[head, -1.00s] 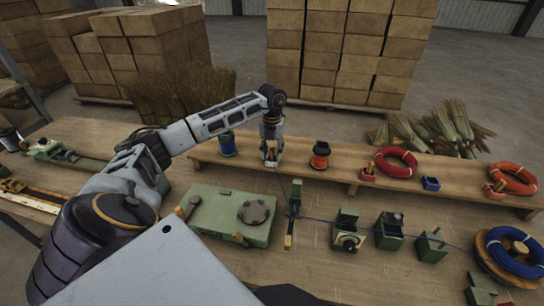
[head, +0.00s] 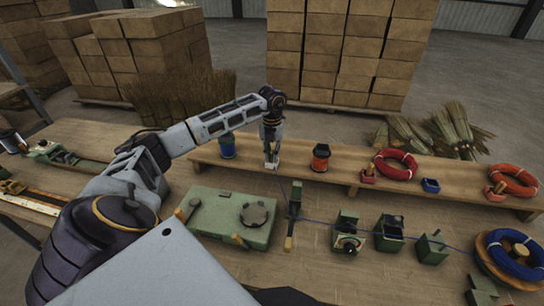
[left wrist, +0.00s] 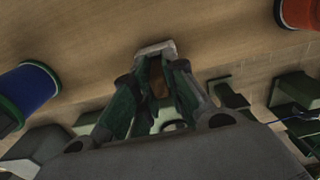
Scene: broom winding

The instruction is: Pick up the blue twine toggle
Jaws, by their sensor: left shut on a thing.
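My left gripper (head: 271,160) is at the front edge of the raised shelf, between the blue spool and the red-and-black spool. It is shut on the blue twine toggle, which is mostly hidden by the fingers. In the left wrist view, the gripper (left wrist: 156,62) has its fingertips together at a pale block, with a brownish patch between the fingers. Blue twine (head: 325,221) runs from near the gripper past a green post (head: 295,198) toward the blue coil (head: 514,254) at right. My right gripper is not in view.
The shelf (head: 340,171) also bears a blue spool (head: 227,146), a red-and-black spool (head: 320,158) and red rope coils (head: 396,164). Below it are a green machine (head: 225,217) and several green fixtures, including a box (head: 389,233). Stacked bales stand behind.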

